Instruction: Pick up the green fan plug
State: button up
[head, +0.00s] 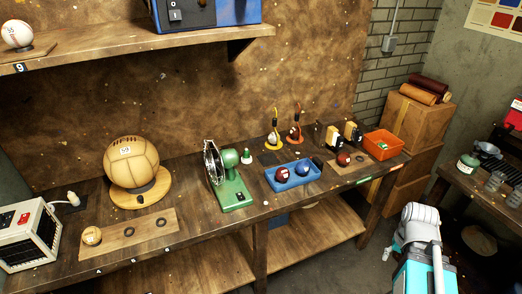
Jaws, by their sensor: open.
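A green desk fan (232,188) with a round wire guard stands near the middle of the wooden workbench. A white plug with a cord (73,198) lies at the bench's left, behind a cream box. My arm is folded at the lower right, beyond the bench's front edge. My gripper (387,252) shows only as a small pale tip left of the arm, open and well away from the fan.
A stitched leather ball (131,162) sits on a round wooden stand left of the fan. Right of the fan is a blue tray (292,174) with a red and a blue ball. An orange bin (383,145) is at the right end. A shelf (140,48) overhangs the left part.

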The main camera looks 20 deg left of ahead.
aim_at(246, 154)
jog(key=u, duration=0.25)
jog(key=i, duration=1.2)
jog(key=u, duration=0.8)
